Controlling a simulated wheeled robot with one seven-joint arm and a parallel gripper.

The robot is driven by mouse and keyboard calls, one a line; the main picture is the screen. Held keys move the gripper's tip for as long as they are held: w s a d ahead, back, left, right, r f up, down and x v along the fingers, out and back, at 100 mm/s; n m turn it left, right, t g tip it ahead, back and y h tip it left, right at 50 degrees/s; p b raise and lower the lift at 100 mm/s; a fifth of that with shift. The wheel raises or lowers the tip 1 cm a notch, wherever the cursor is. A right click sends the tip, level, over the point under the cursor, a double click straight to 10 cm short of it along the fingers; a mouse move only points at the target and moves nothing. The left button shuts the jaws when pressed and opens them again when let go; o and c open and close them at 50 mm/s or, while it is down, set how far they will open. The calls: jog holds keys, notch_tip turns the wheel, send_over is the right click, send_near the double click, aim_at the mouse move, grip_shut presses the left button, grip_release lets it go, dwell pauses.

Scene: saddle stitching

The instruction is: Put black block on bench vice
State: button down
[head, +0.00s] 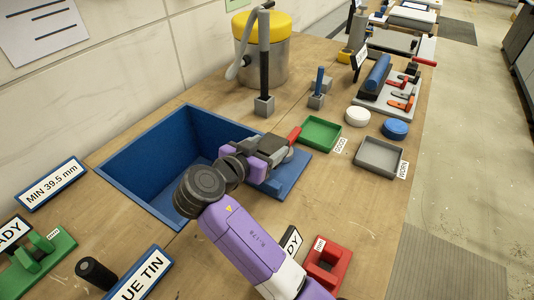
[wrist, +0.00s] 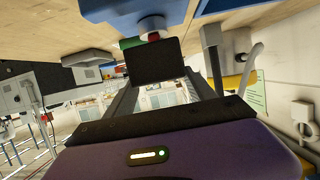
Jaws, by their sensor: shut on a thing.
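My gripper (head: 272,158) is stretched over the right edge of the blue bin, above a flat blue board (head: 292,178). In the wrist view my gripper (wrist: 156,82) is shut on the black block (wrist: 152,60), a dark rectangular piece held between both fingers. In the head view I cannot separate the block from the dark gripper parts. A red handle (head: 294,134) shows just beyond my gripper. I cannot tell for sure which thing is the bench vice; a grey fixture with a red-ended bar (head: 402,53) stands far right.
The open blue bin (head: 132,190) lies left of my gripper. A green tray (head: 320,134) and a grey tray (head: 380,157) lie to the right. Upright posts in grey blocks (head: 264,106) and a yellow-lidded canister (head: 264,60) stand behind. A red holder (head: 327,266) is near.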

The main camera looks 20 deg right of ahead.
jog(key=shift+f, duration=1.4)
jog(key=shift+f+b, duration=0.6)
jog(key=shift+c, duration=1.6)
grip_release()
jog(key=shift+a+r+p, duration=0.15)
jog(key=shift+r+p, duration=0.75)
jog(key=shift+p, duration=0.15)
jog(key=p+v, duration=0.2)
jog(key=v, duration=0.9)
jog(key=shift+s+a, duration=0.2)
jog(key=shift+s, duration=0.15)
jog(key=shift+f, duration=0.15)
